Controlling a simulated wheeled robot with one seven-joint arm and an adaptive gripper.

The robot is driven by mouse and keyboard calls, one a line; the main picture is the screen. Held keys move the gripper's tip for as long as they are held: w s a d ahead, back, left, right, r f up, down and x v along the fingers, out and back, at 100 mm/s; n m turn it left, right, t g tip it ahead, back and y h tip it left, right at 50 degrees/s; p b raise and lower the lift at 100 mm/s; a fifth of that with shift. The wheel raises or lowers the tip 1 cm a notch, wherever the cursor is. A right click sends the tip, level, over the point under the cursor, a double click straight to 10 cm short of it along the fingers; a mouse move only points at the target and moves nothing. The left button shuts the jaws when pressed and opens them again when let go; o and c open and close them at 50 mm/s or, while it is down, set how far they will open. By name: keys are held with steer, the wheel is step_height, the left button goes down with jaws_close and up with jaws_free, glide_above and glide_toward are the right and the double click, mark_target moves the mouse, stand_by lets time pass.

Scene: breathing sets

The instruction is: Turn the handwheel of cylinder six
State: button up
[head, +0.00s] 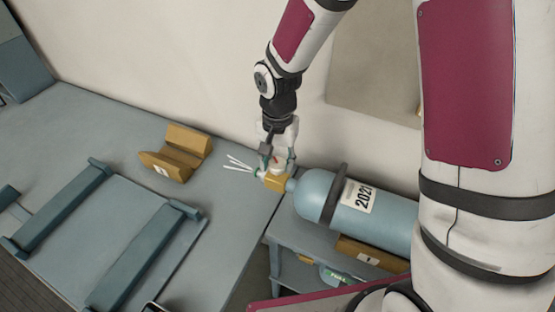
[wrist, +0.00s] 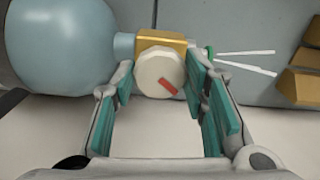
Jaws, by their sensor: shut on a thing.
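A pale blue cylinder (head: 315,190) lies on its side at the right in the head view, with a dark band and a label reading 2021. I cannot read a cylinder number. Its brass valve block (head: 275,181) points left. The round white handwheel (wrist: 158,73) with a red mark sits on the brass block (wrist: 160,42) in the wrist view; the red mark slants down to the right. My gripper (head: 276,160) comes down from above at the valve. In the wrist view its green-padded fingers (wrist: 160,85) are shut on the handwheel, one on each side.
Thin white strips (head: 239,163) stick out left of the valve. A yellow-brown V-block (head: 177,152) stands on the blue-grey bench (head: 110,120), beside a rack (head: 135,235) with raised bars. Another brown block (head: 372,255) lies below the cylinder. A wall stands close behind.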

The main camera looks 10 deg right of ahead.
mark_target(277, 163)
steer(key=shift+n, duration=0.3)
steer(key=n, duration=0.3)
steer(key=shift+w+n, duration=0.1)
steer(key=shift+n, duration=1.9)
steer(key=o, duration=1.2)
steer(key=shift+c, duration=0.2)
steer(key=shift+r, duration=0.15)
step_height(277, 163, up, 12)
